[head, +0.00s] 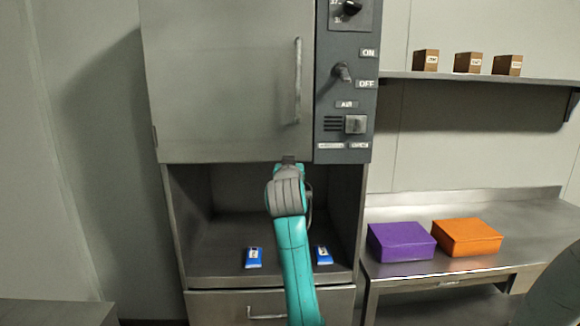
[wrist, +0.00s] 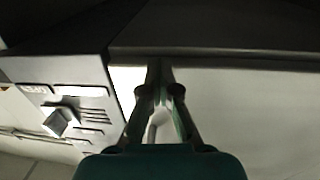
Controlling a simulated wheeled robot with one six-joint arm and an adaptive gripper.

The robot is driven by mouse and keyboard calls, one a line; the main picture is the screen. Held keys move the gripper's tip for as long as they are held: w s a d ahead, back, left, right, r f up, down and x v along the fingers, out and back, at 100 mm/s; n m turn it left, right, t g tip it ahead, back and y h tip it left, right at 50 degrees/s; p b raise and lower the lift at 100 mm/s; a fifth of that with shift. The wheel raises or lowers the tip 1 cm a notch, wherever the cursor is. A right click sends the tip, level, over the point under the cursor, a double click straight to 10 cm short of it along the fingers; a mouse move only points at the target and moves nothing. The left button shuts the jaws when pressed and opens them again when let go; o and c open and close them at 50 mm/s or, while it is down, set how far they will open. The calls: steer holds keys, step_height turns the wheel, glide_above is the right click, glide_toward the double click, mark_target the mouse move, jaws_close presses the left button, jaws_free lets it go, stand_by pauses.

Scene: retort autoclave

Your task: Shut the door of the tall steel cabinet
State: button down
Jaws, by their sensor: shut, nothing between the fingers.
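The tall steel cabinet (head: 168,215) stands in the middle of the head view. Its grey door (head: 215,80) covers the upper compartment and has a vertical bar handle (head: 297,80) near its right edge. The door lies flush or almost flush beside the control panel; I cannot tell whether a small gap is left. My gripper (head: 289,160) is shut and empty at the door's lower edge, below the handle. I cannot tell whether it touches the door. In the wrist view the closed fingers (wrist: 160,68) point at a dark edge, with a pale surface to the right.
The control panel (head: 346,100) with knobs and switches is right of the door. Below is an open bay (head: 225,225) with two blue packs (head: 254,257), (head: 323,255). A bench to the right holds a purple box (head: 400,241) and an orange box (head: 466,237). A shelf (head: 450,77) carries three brown boxes.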

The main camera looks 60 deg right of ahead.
steer(key=shift+w+d+r, duration=0.1)
steer(key=shift+d+r, duration=0.15)
steer(key=v, duration=1.2)
steer(key=shift+a+f, duration=0.25)
steer(key=shift+a, duration=0.05)
